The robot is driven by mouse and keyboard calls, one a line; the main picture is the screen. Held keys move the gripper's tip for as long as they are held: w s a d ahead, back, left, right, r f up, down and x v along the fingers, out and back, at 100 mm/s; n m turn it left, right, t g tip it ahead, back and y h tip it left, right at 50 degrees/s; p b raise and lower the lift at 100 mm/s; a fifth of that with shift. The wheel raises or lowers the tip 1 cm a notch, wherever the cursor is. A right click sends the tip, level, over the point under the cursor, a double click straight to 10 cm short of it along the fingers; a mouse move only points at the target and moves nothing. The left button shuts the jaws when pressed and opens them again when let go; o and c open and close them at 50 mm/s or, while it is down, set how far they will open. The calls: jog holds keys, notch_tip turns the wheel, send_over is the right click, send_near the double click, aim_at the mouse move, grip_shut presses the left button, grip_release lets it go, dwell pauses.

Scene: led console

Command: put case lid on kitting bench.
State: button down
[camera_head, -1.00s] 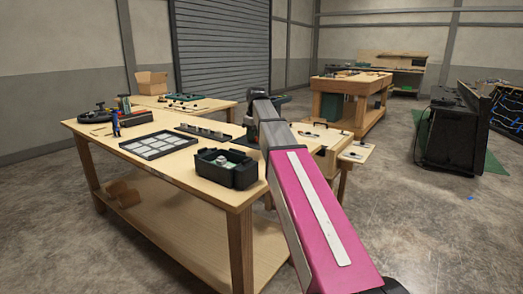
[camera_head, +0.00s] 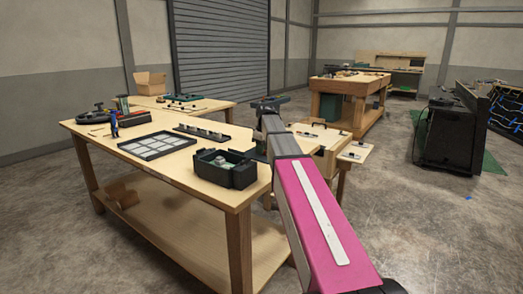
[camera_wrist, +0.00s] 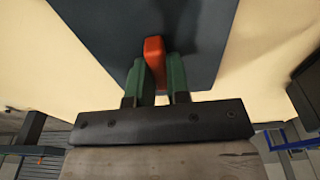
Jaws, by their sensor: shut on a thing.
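In the wrist view my gripper (camera_wrist: 157,78) has its green fingers shut on the red handle (camera_wrist: 154,60) of the case lid (camera_wrist: 110,28), a flat dark blue-grey plate. Pale wood shows on both sides of the lid, but I cannot tell whether the lid touches it. A dark bit of what looks like the lid (camera_head: 257,152) shows left of the arm. An open black case (camera_head: 225,172) with parts inside stands on the near bench.
The near bench also holds a black gridded tray (camera_head: 160,145), a narrow dark rack (camera_head: 203,133) and tools at the left end. A cardboard box (camera_head: 150,82) stands on a bench behind. Another wooden bench (camera_head: 345,90) is farther back.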

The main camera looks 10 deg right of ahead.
jog(key=c, duration=1.1)
grip_release()
jog(key=shift+f, duration=0.1)
notch_tip(320, 180, up, 12)
jog(key=s+d, duration=0.1)
